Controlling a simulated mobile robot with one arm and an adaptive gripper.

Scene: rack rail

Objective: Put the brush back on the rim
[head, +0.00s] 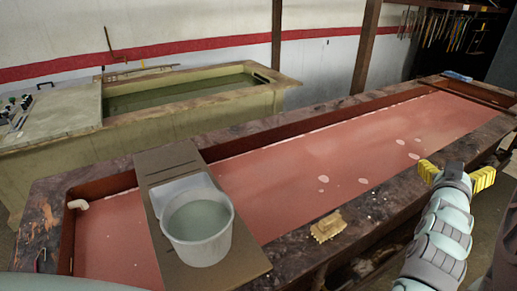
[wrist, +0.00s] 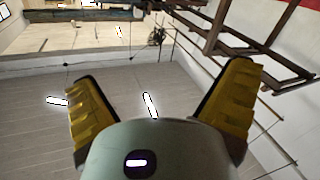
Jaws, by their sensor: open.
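A small tan, rough-edged block (head: 328,226) that looks like the brush lies on the near rim (head: 374,200) of the long red-floored trough, right of the board with the bucket. Its fine details are too small to tell. My gripper (head: 455,172) is at the right in the head view, beyond and to the right of the tan block and apart from it. Its yellow fingers are spread wide with nothing between them. In the wrist view my gripper (wrist: 166,72) is also open and empty, facing walls and overhead beams; no brush shows there.
A white bucket (head: 198,228) of greenish liquid stands on a brown board (head: 170,165) laid across the trough. Pale patches dot the red surface (head: 300,160). A greenish tank (head: 185,105) stands behind. Posts (head: 366,45) rise behind the trough. A blue item (head: 457,76) lies at the far end.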

